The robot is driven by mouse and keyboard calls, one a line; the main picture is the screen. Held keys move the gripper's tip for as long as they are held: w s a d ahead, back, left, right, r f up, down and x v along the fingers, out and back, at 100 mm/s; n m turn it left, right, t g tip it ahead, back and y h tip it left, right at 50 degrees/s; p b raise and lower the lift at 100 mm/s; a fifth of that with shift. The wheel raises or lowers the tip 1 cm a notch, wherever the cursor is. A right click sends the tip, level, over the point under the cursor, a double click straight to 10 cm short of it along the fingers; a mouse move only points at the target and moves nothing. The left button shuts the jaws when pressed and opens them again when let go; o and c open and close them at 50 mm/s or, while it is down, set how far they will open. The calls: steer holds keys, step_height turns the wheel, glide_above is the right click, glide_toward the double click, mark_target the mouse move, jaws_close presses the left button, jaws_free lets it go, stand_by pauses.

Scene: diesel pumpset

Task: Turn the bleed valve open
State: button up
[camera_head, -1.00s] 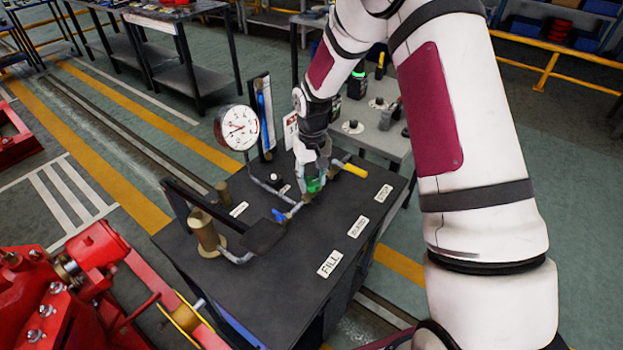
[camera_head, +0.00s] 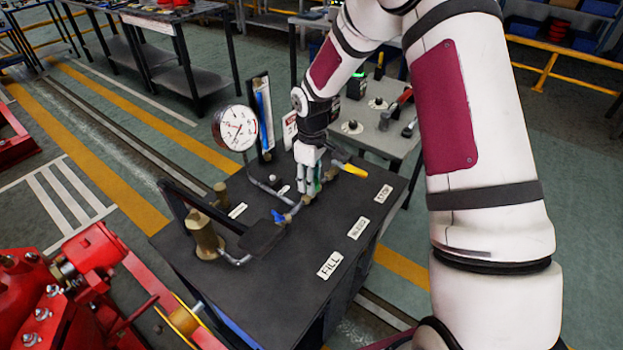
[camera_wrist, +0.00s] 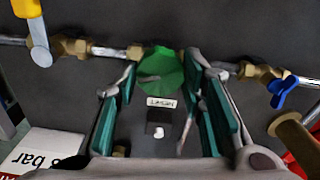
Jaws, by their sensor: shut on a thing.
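The green round knob (camera_wrist: 160,68), which I take to be the bleed valve, sits on the pipe between the blue and yellow handles. In the wrist view it lies between the tips of my gripper (camera_wrist: 160,64), whose fingers stand on either side of it. In the head view my gripper (camera_head: 309,182) reaches down onto the pipe, and only a sliver of the green knob (camera_head: 318,175) shows beside a finger. A small label (camera_wrist: 160,103) lies near the knob.
The yellow handle (camera_head: 355,170) is close at the gripper's right and the blue handle (camera_head: 278,216) at its lower left. A pressure gauge (camera_head: 236,128) stands left. A brass cylinder (camera_head: 206,236) and a black lever (camera_head: 178,200) are farther left.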

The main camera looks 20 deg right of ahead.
steer(key=shift+s+n, duration=0.1)
steer(key=shift+n, duration=0.2)
steer(key=o, duration=1.1)
steer(key=shift+o, duration=0.2)
steer(key=shift+r, duration=0.1)
step_height(320, 180, up, 12)
